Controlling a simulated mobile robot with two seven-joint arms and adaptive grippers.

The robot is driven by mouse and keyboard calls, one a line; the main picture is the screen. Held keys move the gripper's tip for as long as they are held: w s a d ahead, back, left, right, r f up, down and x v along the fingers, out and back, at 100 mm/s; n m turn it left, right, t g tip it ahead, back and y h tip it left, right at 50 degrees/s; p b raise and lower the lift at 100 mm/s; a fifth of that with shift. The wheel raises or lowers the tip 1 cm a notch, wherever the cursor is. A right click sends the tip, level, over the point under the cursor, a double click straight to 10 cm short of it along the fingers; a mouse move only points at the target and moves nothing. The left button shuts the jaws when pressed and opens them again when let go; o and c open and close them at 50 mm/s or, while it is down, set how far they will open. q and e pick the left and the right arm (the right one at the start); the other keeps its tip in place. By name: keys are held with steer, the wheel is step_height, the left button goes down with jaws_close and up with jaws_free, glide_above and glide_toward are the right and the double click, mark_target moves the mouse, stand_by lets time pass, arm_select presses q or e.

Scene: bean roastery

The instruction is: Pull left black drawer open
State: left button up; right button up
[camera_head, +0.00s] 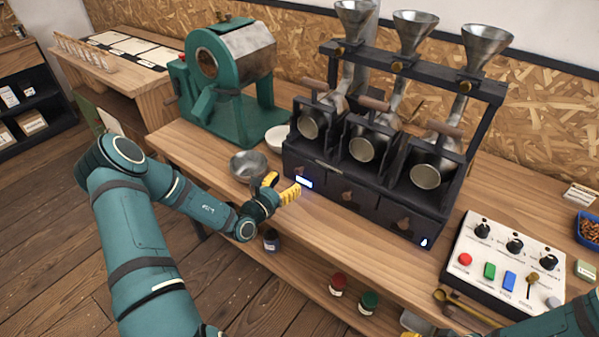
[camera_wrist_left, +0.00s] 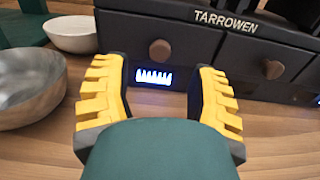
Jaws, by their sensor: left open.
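The left black drawer (camera_wrist_left: 190,37) is at the left end of the black machine's base and looks closed, with a round wooden knob (camera_wrist_left: 160,52) on its front. My left gripper (camera_head: 283,188) is open and empty in front of it. In the left wrist view its yellow fingers (camera_wrist_left: 160,72) stand apart, with the knob beyond and between them, not touched. A lit white display (camera_wrist_left: 154,76) sits below the knob; it also shows in the head view (camera_head: 304,183). My right arm enters at the bottom right; only a yellow sliver, perhaps its gripper (camera_head: 411,334), shows at the edge.
A metal bowl (camera_head: 248,166) stands close to the left of my left gripper, with a white bowl (camera_head: 278,138) behind it. A teal roaster (camera_head: 232,85) is further back. A control box (camera_head: 505,262) stands at right. The counter strip before the drawers is clear.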

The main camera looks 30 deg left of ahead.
mark_target(297, 172)
arm_select(q)
steer(key=w, duration=0.6)
steer(key=shift+w+d+b, duration=0.3)
steer(key=shift+w+b, duration=0.05)
steer(key=shift+s, duration=0.1)
jaws_close()
